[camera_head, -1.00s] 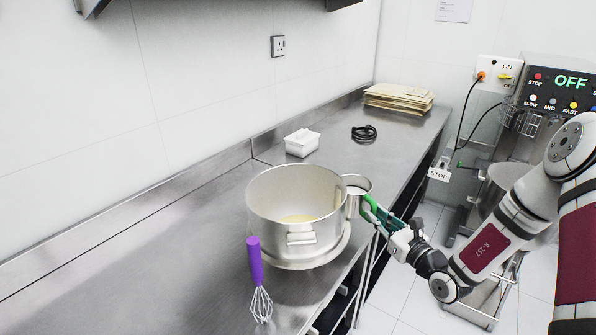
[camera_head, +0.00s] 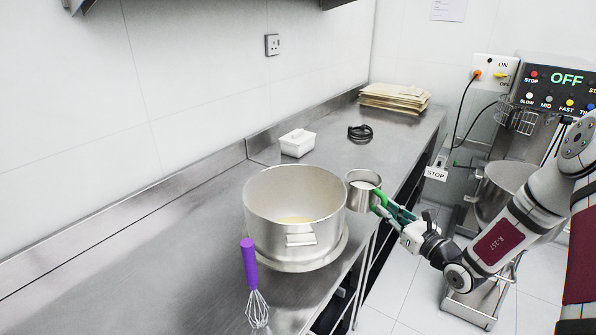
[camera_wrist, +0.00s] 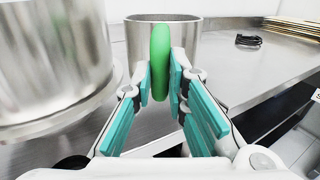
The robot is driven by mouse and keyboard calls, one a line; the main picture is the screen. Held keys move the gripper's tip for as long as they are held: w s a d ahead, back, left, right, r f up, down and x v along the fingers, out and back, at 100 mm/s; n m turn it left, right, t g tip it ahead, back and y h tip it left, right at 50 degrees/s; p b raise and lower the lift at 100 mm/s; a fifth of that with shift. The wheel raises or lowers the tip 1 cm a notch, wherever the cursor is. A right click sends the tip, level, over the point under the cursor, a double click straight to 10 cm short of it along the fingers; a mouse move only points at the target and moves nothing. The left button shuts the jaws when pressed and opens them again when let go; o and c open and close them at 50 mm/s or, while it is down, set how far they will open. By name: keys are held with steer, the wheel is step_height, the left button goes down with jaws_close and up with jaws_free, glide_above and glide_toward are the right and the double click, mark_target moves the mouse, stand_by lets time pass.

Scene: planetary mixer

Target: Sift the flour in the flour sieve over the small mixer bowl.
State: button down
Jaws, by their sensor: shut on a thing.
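The flour sieve (camera_head: 362,194) is a small metal cup with a green handle. My gripper (camera_head: 384,205) is shut on that handle; the wrist view shows the teal fingers (camera_wrist: 161,82) on both sides of the green handle (camera_wrist: 159,55), with the metal cup (camera_wrist: 187,45) just beyond. White flour (camera_head: 363,181) shows inside the sieve. The small mixer bowl (camera_head: 295,205) is a wide metal pot with a side handle and some yellowish content at its bottom. The sieve is upright to the right of the bowl, beside its rim and not over its opening.
A white box (camera_head: 298,143), a black coil (camera_head: 360,132) and stacked paper bags (camera_head: 394,98) lie farther back. The mixer (camera_head: 545,110) stands at the right, its display reading OFF.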

steer(key=a, duration=0.1)
steer(key=s+a+p, duration=0.1)
steer(key=a, duration=0.1)
steer(key=s+a+p, duration=0.1)
steer(key=shift+s+a, duration=0.25)
